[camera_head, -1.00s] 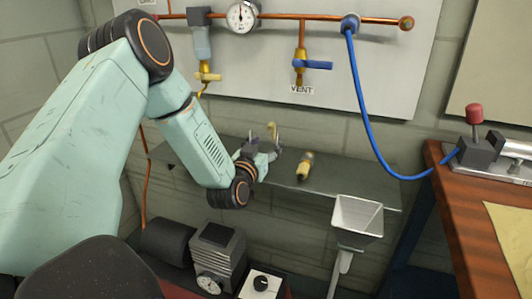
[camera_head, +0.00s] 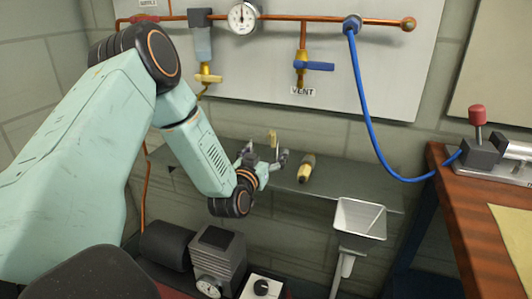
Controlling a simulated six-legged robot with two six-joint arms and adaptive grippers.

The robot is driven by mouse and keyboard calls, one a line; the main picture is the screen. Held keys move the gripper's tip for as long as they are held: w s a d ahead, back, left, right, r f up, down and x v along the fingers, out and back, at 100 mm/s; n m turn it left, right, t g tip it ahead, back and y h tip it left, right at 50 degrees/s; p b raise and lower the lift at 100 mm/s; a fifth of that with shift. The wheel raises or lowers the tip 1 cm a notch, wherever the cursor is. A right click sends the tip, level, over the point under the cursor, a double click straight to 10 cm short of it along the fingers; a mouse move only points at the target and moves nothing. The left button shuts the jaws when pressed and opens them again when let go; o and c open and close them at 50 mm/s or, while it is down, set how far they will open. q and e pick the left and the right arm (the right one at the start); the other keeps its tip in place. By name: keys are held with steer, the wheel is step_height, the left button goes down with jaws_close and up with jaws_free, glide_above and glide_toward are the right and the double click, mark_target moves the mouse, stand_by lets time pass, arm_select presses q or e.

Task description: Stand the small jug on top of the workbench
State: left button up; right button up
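My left gripper (camera_head: 265,155) is over the grey shelf under the gauge panel, at the end of the pale green arm. Its fingers look spread apart, and I see nothing clearly held between them. A small tan, upright piece (camera_head: 273,138) shows just behind the fingers; I cannot tell what it is or whether they touch it. I cannot make out a small jug for certain. The workbench (camera_head: 465,222) with a reddish-brown wooden top is at the right edge. My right gripper is not in view.
A brass and black fitting (camera_head: 306,169) lies on the shelf (camera_head: 345,180), right of my gripper. A metal funnel (camera_head: 359,219) is at the shelf's front. A blue hose (camera_head: 372,140) hangs down to a red-knobbed device (camera_head: 480,150) on the workbench. A yellowish sheet (camera_head: 512,232) lies there too.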

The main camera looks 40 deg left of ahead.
mark_target(260, 151)
arm_select(q)
steer(key=shift+w, duration=0.1)
steer(key=shift+r, duration=0.25)
steer(key=p+v, duration=0.3)
steer(key=v, duration=0.7)
steer(key=shift+s+p, duration=0.3)
steer(key=shift+p, duration=0.05)
steer(key=shift+o, duration=0.5)
steer(key=shift+s+d, duration=0.25)
steer(key=shift+s, duration=0.35)
steer(key=shift+o, duration=0.4)
steer(key=shift+w+a+r, duration=0.1)
steer(key=shift+w+r, duration=0.1)
steer(key=shift+w+a+r+b, duration=0.15)
steer(key=shift+w+r+b, duration=0.15)
steer(key=shift+w, duration=0.3)
steer(key=shift+w+a+r+b, duration=0.15)
steer(key=shift+w+r+b, duration=0.15)
steer(key=shift+w, duration=0.25)
steer(key=b+x, duration=0.1)
steer(key=x, duration=0.4)
steer(key=b+x, duration=0.1)
steer(key=x, duration=0.1)
steer(key=shift+w+r+b, duration=0.25)
steer(key=shift+r+b, duration=0.1)
steer(key=shift+a, duration=0.1)
steer(key=shift+c, duration=0.2)
